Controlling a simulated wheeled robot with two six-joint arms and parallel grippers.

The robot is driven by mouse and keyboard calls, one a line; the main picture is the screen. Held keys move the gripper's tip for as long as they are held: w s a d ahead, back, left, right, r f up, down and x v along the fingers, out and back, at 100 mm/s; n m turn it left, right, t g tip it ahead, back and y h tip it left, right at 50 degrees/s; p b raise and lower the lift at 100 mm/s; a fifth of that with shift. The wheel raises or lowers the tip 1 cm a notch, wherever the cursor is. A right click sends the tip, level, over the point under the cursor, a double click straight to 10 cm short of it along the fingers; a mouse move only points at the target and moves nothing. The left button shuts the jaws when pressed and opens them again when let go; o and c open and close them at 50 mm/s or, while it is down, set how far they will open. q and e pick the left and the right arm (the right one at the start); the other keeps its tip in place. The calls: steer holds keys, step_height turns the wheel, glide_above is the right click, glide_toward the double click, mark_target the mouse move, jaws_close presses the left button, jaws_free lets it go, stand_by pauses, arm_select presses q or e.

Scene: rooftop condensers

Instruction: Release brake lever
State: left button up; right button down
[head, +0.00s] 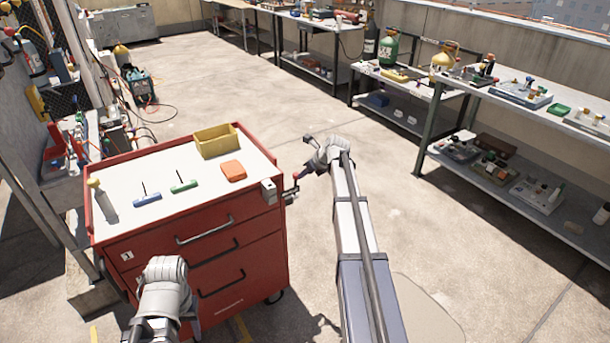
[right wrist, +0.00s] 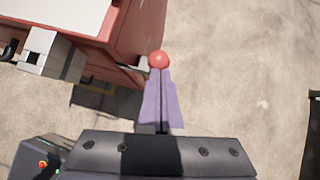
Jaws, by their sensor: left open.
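The red tool cart (head: 255,235) stands at left centre. A lever with a round red knob (head: 296,175) sticks out beside a grey block on its right side. In the right wrist view the red knob (right wrist: 159,60) sits right at the fingertips. My right gripper (head: 291,190) points at the lever from the right, and its purple fingers (right wrist: 158,90) lie close together. I cannot tell whether the lever's shaft is between them. My left gripper (head: 165,275) is open in front of the drawers, and its fingers are mostly hidden.
On the cart top are a yellow bin (head: 216,146), an orange block (head: 233,171), a spray bottle (head: 101,200), a blue tool (head: 147,200) and a green tool (head: 184,186). Benches (head: 500,100) with bottles and trays line the right. The floor between is clear.

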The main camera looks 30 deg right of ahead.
steer(key=shift+w+a, duration=0.1)
stand_by(0.3)
steer(key=s+f+p+v, duration=0.1)
steer(key=p+v, duration=0.8)
steer(key=v, duration=0.4)
steer(key=shift+s+d, duration=0.2)
steer(key=shift+d, duration=0.15)
steer(key=s+a+f+n+g, duration=0.1)
steer(key=s+a+n, duration=0.2)
steer(key=a+n, duration=0.35)
steer(key=s+a+f+n+g, duration=0.15)
steer(key=a+n, duration=0.25)
steer(key=a, duration=0.6)
steer(key=s+a+f+n+g, duration=0.1)
steer(key=s+a+n+g, duration=0.15)
steer(key=a+n, duration=0.45)
steer(key=s+a+f+n+g+h, duration=0.1)
steer(key=s+a+n+g+h, duration=0.1)
steer(key=s+a+n, duration=1.5)
steer(key=shift+s+n+g+h, duration=0.4)
steer(key=shift+s+n+h, duration=0.4)
steer(key=shift+s+n, duration=0.3)
